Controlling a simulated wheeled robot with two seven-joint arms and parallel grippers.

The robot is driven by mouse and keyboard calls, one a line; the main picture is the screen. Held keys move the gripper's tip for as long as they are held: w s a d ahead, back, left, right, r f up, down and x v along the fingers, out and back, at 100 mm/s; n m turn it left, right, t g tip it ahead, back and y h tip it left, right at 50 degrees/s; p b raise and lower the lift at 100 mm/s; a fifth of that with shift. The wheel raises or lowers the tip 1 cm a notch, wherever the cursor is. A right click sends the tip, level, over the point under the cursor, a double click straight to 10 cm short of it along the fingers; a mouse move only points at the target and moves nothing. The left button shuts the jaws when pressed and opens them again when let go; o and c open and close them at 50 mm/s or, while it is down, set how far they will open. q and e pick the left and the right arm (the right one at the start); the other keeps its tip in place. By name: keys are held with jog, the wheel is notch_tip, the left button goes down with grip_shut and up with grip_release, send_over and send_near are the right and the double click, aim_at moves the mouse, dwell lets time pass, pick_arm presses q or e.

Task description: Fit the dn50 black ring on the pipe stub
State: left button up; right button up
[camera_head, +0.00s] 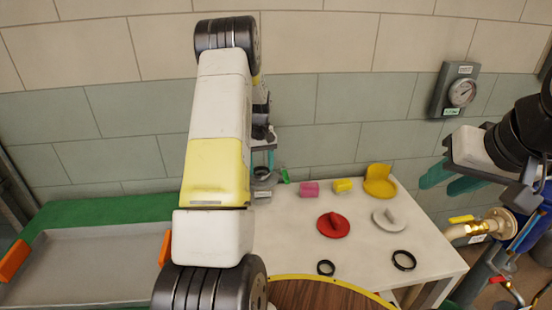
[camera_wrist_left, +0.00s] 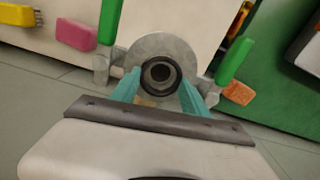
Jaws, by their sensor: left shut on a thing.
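My left gripper (camera_wrist_left: 160,88) is shut on a black ring (camera_wrist_left: 160,76), with a teal finger on either side of it. In the left wrist view the ring is lined up in front of the grey pipe stub and its round flange (camera_wrist_left: 178,45). I cannot tell whether the ring is around the stub or just before it. In the head view the grey stub fixture (camera_head: 263,180) stands at the table's back left, partly hidden by my left arm. Two more black rings, a smaller one (camera_head: 326,267) and a larger one (camera_head: 404,260), lie on the table. My right gripper (camera_head: 451,180) is open and empty at the right.
The white table (camera_head: 290,235) also holds a red disc (camera_head: 333,226), a white disc (camera_head: 384,218), a pink block (camera_head: 309,189), a yellow block (camera_head: 342,185) and a yellow holder (camera_head: 379,180). Green handles (camera_wrist_left: 109,20) flank the flange. A brass valve (camera_head: 480,228) stands at right.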

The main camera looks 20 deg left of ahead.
pick_arm(q)
jog(key=shift+f, duration=0.4)
dwell(0.8)
dwell(0.4)
jog(key=o, duration=1.8)
jog(key=shift+r, duration=3.5)
jog(key=shift+r, duration=0.1)
